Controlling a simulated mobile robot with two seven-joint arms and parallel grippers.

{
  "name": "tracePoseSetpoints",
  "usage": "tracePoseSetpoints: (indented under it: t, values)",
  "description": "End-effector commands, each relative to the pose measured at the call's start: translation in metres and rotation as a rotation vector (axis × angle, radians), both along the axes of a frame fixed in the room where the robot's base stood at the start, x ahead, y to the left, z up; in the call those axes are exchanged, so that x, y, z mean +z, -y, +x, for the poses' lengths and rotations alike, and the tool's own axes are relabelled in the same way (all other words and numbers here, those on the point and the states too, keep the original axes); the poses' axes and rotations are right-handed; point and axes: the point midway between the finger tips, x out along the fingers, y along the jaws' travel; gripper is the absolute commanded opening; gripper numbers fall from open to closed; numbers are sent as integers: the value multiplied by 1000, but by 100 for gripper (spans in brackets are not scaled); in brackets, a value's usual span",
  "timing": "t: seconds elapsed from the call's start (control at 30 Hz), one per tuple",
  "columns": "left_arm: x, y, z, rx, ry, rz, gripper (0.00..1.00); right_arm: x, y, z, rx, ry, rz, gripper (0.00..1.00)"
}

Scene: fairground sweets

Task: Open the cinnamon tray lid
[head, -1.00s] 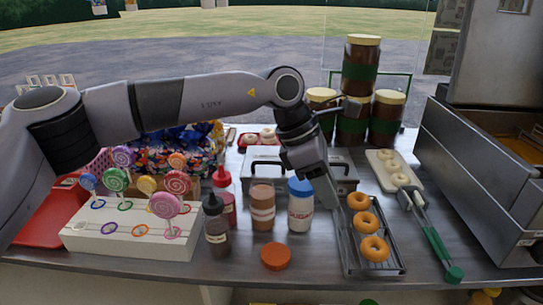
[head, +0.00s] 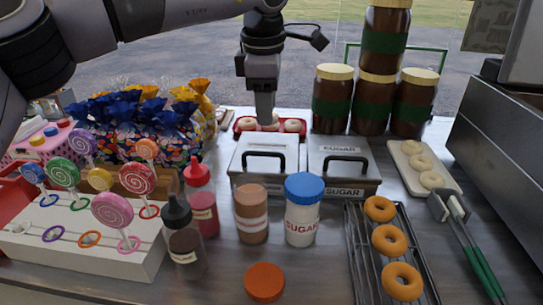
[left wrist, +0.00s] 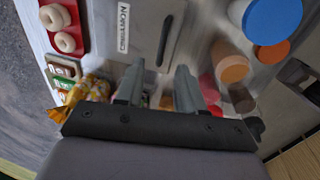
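The cinnamon tray (head: 262,172) stands left of the sugar tray (head: 343,168) on the metal counter. Its pale lid (head: 287,145) is shut and carries a black handle (head: 264,161). In the left wrist view the lid (left wrist: 150,18) shows a partly legible cinnamon label, and the handle (left wrist: 170,38) lies beyond the fingertips. My left gripper (head: 265,117) points down over the back of the cinnamon tray, apart from the handle. Its two fingers (left wrist: 158,82) are spread with nothing held between them. My right gripper is not in view.
A red tray of ring doughnuts (head: 245,123) sits behind the cinnamon tray. A brown shaker (head: 251,215) and a blue-capped sugar shaker (head: 300,215) stand in front. Tall jars (head: 332,100) are back right; wrapped sweets (head: 150,125) are left.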

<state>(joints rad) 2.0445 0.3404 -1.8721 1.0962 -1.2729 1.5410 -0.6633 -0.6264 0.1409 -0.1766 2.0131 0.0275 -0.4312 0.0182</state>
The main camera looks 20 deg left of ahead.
Motion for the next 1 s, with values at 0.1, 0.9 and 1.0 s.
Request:
tracePoseSetpoints:
  t: [0.1,0.9,1.0]
  values:
    - [-22,0,0,0,0,-1,38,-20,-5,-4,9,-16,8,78]
    - [-95,-2,13,0,-1,-1,38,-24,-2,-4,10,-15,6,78]
    - [-95,-2,14,0,0,-2,38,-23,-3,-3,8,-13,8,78]
